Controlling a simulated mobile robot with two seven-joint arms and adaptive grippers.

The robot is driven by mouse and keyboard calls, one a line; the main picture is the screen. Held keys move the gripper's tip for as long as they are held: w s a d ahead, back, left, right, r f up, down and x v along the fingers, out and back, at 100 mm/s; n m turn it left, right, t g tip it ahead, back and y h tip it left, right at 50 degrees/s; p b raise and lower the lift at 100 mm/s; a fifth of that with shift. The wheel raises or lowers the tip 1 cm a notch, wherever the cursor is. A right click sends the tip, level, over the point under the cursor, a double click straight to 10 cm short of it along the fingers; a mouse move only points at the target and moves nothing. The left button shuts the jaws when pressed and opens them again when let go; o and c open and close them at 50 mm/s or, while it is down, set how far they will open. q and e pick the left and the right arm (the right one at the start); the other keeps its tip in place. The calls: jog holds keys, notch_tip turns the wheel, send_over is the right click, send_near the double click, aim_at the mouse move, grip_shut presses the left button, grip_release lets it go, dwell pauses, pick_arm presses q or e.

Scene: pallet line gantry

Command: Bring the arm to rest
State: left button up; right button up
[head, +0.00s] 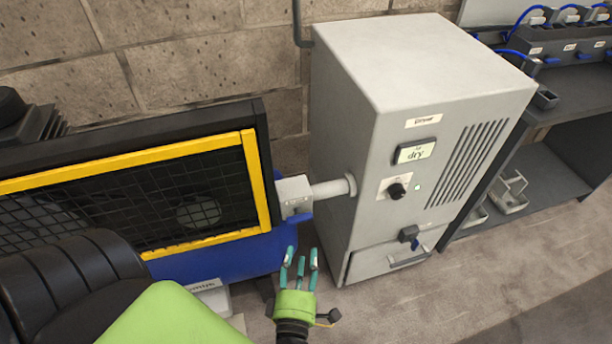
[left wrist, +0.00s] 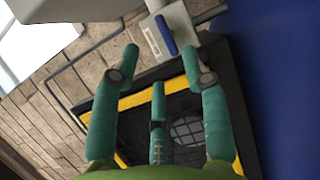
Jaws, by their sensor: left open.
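My left gripper (head: 303,262) has a green palm and teal fingers. In the head view it is low in the middle, in front of the grey dryer cabinet's left side and right of the blue machine. Its fingers are spread and empty, and they point away from me. In the left wrist view the same gripper (left wrist: 160,75) shows its fingers apart with nothing between them. My green and black arm shows at the lower left of the head view. My right gripper is not in view.
The grey dryer cabinet (head: 345,150) has a dial and a "dry" display. A pipe (head: 328,188) joins it to the blue machine (head: 235,258) with a yellow-framed mesh guard (head: 110,190). A dark shelf bench (head: 560,130) stands right. Floor (head: 450,300) at lower right is clear.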

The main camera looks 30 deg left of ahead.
pick_arm(q)
jog(key=s+d+f+m+g+h+p, duration=0.25)
jog(key=d+f+m+h, duration=0.2)
jog(key=f+m, duration=0.45)
jog(key=s+d+f+m+g+h+p, duration=0.25)
jog(key=s+f+m+h, duration=0.2)
jog(key=f+m, duration=0.45)
jog(key=s+a+f+m+g+p, duration=0.1)
jog(key=s+a+f+m+g, duration=0.3)
jog(key=s, duration=0.5)
jog(key=s+a+f+m+g+p, duration=0.1)
jog(key=s+a+f+m+g, duration=0.2)
jog(key=s+f+g, duration=0.3)
jog(key=s+a+f, duration=0.1)
jog(key=s+f, duration=0.1)
jog(key=s, duration=0.2)
jog(key=shift+s+a+m+y, duration=0.2)
jog(key=shift+a+m+y, duration=0.15)
jog(key=shift+m+y, duration=0.05)
jog(key=shift+c, duration=0.6)
